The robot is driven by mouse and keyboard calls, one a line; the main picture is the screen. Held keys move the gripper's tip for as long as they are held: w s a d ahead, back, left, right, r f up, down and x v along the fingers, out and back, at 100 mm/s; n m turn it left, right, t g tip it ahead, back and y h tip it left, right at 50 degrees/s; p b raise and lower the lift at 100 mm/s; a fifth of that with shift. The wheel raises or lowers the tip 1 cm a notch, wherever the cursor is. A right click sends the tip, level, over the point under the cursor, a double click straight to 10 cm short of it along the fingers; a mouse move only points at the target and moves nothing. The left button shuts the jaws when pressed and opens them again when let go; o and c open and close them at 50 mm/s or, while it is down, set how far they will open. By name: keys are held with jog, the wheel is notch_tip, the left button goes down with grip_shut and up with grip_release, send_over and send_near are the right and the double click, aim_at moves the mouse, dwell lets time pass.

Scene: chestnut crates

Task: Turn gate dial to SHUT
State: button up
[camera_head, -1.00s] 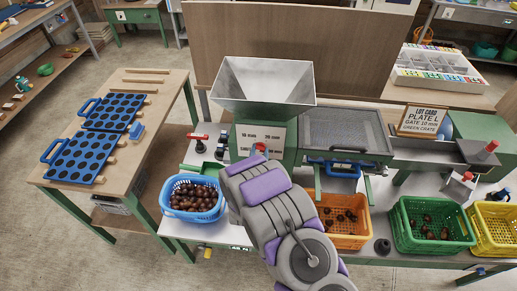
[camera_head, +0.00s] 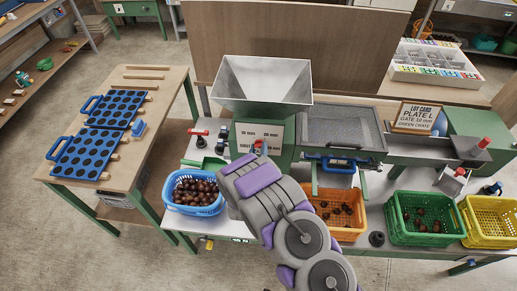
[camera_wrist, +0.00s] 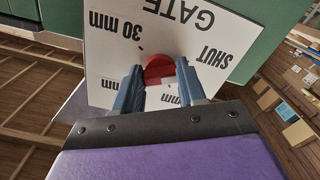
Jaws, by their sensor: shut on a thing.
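The gate dial is a round red knob (camera_wrist: 158,70) on a white label plate (camera_wrist: 110,45) in the wrist view. The plate reads GATE, SHUT and 30 mm, upside down or tilted there; other mm marks are partly hidden. My gripper (camera_wrist: 158,86) has its two blue-grey fingers on either side of the knob, shut on it. Which mark the dial points to cannot be told. In the head view the plate (camera_head: 258,131) sits on the green body below the metal hopper (camera_head: 262,85), and my arm hides most of the dial.
A blue basket of chestnuts (camera_head: 195,209) stands left of my arm. An orange crate (camera_head: 346,233), a green crate (camera_head: 425,239) and a yellow crate (camera_head: 492,240) stand to the right. A lot card (camera_head: 417,117) reads PLATE L, GATE 10 mm, GREEN CRATE.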

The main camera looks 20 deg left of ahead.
jog(key=shift+a+n, duration=0.15)
jog(key=shift+n, duration=0.15)
jog(key=o, duration=1.1)
jog(key=shift+a, duration=0.15)
jog(key=shift+c, duration=0.2)
jog(key=shift+s+d, duration=0.25)
jog(key=p+v, duration=0.1)
jog(key=v, duration=1.5)
jog(key=shift+s, duration=0.35)
jog(key=shift+d+f, duration=0.1)
